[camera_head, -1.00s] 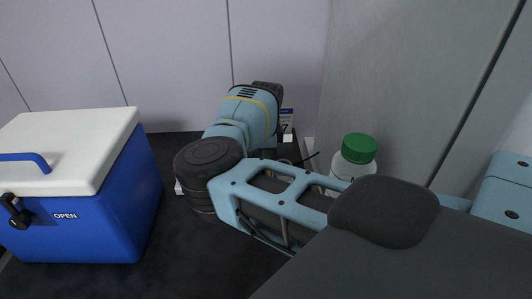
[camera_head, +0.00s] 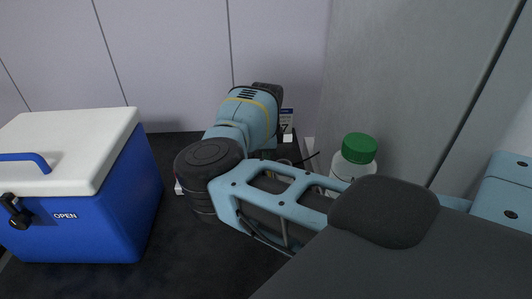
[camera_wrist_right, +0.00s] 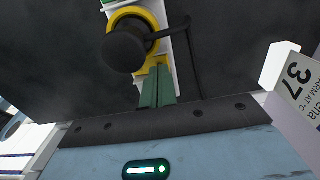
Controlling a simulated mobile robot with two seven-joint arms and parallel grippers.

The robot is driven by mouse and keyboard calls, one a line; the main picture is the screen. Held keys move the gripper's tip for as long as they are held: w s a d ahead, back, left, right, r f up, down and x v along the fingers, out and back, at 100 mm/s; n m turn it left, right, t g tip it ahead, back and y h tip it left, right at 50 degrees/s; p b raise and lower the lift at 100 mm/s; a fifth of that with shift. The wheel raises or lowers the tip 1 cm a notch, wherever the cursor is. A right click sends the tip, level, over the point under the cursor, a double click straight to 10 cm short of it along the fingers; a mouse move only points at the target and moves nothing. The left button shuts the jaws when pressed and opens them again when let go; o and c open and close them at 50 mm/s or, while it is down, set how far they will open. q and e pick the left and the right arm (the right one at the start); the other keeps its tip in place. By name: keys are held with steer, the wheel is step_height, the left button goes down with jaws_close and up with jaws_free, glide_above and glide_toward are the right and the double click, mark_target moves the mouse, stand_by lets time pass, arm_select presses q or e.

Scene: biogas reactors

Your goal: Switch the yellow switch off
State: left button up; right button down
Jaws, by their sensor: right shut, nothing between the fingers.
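The yellow switch (camera_wrist_right: 151,17) shows in the right wrist view as a yellow ring around a dark round knob (camera_wrist_right: 126,49), on a narrow white body. My right gripper (camera_wrist_right: 158,72) is shut and empty, its green fingers together. The fingertips are just below the yellow ring in the picture, close to or touching the yellow part; I cannot tell which. The switch's setting cannot be read. In the head view my right arm hides the switch and the gripper. My left gripper is not in view.
A blue cooler box (camera_head: 90,222) with a white lid stands at the left. A white bottle with a green cap (camera_head: 359,149) stands behind my arm, near the grey wall. A white label reading 37 (camera_wrist_right: 300,88) is right of the gripper. A dark cable runs beside the switch.

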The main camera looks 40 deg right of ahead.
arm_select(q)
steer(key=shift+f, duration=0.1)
arm_select(e)
steer(key=shift+f, duration=0.85)
stand_by(0.4)
steer(key=shift+r, duration=0.1)
steer(key=shift+r+p, duration=1.65)
steer(key=shift+r, duration=1.85)
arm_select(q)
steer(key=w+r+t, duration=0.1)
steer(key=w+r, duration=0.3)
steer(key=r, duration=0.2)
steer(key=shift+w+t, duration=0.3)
arm_select(e)
steer(key=shift+f, duration=0.15)
